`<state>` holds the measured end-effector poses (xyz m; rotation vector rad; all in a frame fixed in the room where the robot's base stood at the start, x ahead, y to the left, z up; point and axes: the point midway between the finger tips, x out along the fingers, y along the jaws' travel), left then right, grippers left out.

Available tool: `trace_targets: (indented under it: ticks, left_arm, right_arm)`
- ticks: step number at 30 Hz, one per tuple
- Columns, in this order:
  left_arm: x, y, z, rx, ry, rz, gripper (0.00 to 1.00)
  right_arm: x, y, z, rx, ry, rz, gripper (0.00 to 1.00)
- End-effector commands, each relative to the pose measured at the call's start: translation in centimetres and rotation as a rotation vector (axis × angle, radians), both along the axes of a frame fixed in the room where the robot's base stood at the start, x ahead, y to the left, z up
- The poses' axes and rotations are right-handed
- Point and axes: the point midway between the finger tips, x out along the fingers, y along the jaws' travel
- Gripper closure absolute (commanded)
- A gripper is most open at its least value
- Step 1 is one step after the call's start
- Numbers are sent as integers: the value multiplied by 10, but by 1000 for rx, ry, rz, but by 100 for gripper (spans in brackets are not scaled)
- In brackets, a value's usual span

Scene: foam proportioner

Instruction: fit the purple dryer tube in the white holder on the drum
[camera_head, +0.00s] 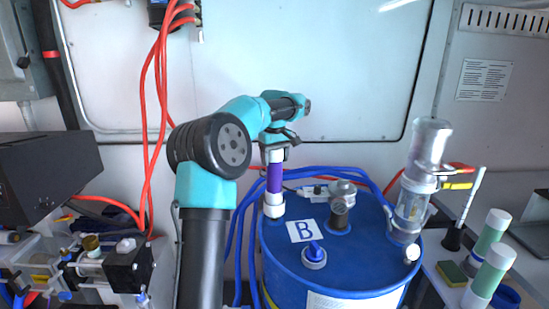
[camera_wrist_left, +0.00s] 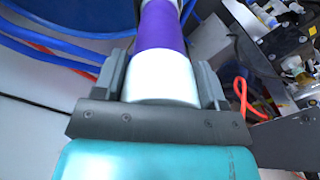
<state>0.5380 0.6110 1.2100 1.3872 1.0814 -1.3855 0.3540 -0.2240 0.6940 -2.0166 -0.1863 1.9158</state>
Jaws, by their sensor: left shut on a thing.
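The purple dryer tube (camera_head: 274,177) stands about upright over the back left rim of the blue drum (camera_head: 335,262). My left gripper (camera_head: 274,147) is shut on its white upper end. In the left wrist view, the gripper (camera_wrist_left: 163,80) has one finger on each side of the white end cap (camera_wrist_left: 162,78), with the purple body (camera_wrist_left: 160,28) beyond. A white piece (camera_head: 273,206) shows at the tube's foot on the drum. I cannot tell how much of it is the white holder and how much is the tube's lower end, or whether the tube is seated.
On the drum top are a grey fitting (camera_head: 340,213), a blue-and-white cap (camera_head: 314,254) and a tall clear canister (camera_head: 412,195) at the right. Blue hoses (camera_head: 238,235) run close behind and left of the drum. Green-and-white cylinders (camera_head: 490,268) stand on the right bench.

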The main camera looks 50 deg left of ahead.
Motion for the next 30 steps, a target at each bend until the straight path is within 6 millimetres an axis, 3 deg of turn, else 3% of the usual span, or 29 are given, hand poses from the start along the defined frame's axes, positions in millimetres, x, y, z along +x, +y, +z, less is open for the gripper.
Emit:
trace_targets:
  ticks: [2,3,9,20,30]
  left_arm:
    - [0,0,-2,0,0,0,89]
    - [0,0,-2,0,1,0,31]
    - [0,0,-2,0,1,0,12]
    - [0,0,1,0,-1,0,10]
    - [1,0,42,1,-3,-1,10]
  right_arm:
    - [0,0,0,0,0,0,57]
    - [0,0,0,0,0,0,57]
    - [0,0,0,0,0,0,57]
    - [0,0,0,0,0,0,57]
    - [0,0,0,0,0,0,57]
